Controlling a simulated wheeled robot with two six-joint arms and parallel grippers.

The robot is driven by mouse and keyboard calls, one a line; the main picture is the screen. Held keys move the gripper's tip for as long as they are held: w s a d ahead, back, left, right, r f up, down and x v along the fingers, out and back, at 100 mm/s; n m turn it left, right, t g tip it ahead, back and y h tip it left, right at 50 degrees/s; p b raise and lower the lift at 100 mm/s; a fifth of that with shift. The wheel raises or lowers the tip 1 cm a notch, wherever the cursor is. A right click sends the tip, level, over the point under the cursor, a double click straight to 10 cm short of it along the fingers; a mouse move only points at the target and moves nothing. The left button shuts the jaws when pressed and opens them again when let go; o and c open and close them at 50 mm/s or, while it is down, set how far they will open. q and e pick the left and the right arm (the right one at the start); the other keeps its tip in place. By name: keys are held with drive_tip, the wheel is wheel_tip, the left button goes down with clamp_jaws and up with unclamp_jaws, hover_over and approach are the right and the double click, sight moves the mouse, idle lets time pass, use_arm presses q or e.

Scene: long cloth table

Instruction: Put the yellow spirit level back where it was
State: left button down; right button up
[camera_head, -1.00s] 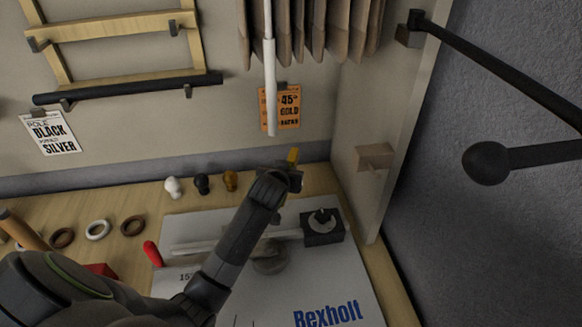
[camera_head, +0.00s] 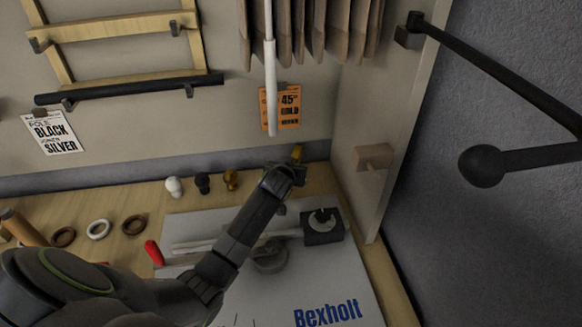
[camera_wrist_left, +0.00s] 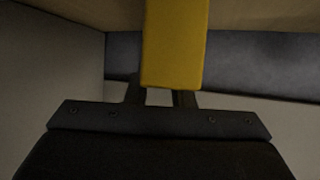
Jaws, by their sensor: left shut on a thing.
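The yellow spirit level (camera_wrist_left: 175,45) fills the upper middle of the left wrist view, between the fingers of my left gripper (camera_wrist_left: 160,95). In the head view only a small yellow end of the spirit level (camera_head: 297,152) shows above my left gripper (camera_head: 298,172); the rest is hidden by the gripper. My left gripper is shut on it, near the back wall at the far right corner of the table. I cannot tell whether the level touches the table or wall. My right gripper is not in view.
A white board marked Bexholt (camera_head: 330,290) lies under my arm, with a dark block and dial (camera_head: 323,226) on it. A side panel with a wooden peg block (camera_head: 375,157) stands to the right.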

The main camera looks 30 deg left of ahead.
use_arm(q)
drive_tip(key=shift+f+b, duration=0.3)
drive_tip(key=shift+f, duration=0.3)
drive_tip(key=c, duration=1.3)
unclamp_jaws()
drive_tip(key=shift+o, duration=0.2)
drive_tip(key=shift+r, duration=0.15)
drive_tip(key=shift+r+p, duration=0.3)
drive_tip(key=shift+r, duration=0.05)
drive_tip(key=shift+s+r, duration=0.15)
drive_tip(key=shift+r, duration=0.1)
drive_tip(key=v, duration=1.1)
drive_tip(key=shift+s+d+b, duration=0.15)
drive_tip(key=shift+s+b, duration=0.15)
